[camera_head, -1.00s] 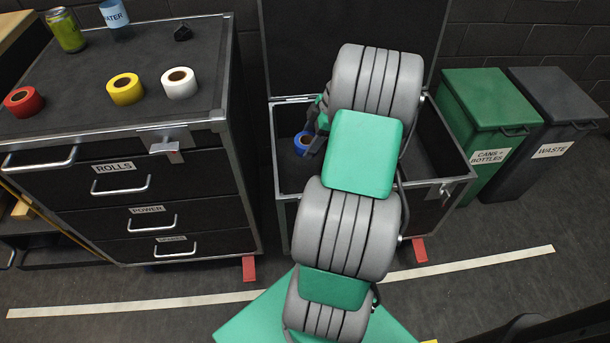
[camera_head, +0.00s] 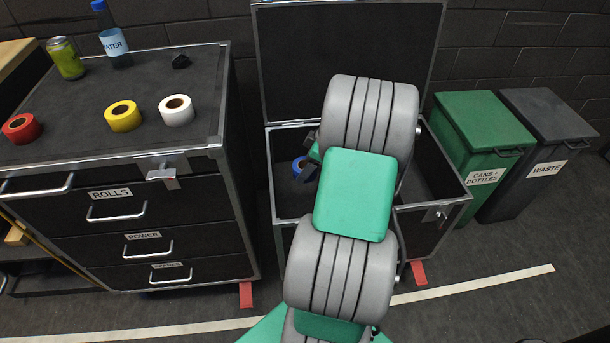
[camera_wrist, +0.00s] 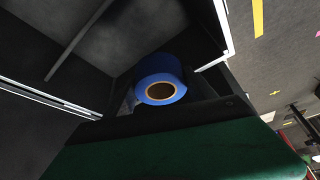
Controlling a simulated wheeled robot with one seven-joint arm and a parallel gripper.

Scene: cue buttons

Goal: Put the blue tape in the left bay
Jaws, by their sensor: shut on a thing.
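The blue tape (camera_head: 299,170) is a roll with a pale core, seen at the left side of the open black case (camera_head: 335,211), over or inside its left bay (camera_head: 289,202). I cannot tell whether it touches the bay floor. My gripper (camera_head: 307,165) is shut on the tape, mostly hidden behind my arm in the head view. In the wrist view the blue tape (camera_wrist: 166,72) shows with its hole facing the camera, between dark case walls. The fingers are hard to make out there.
The case's lid (camera_head: 345,60) stands open behind. A black drawer cabinet (camera_head: 115,165) at left carries red (camera_head: 21,128), yellow (camera_head: 123,116) and white (camera_head: 176,110) tape, a can (camera_head: 66,58) and a water bottle (camera_head: 113,40). Green (camera_head: 484,140) and grey (camera_head: 548,130) bins stand right.

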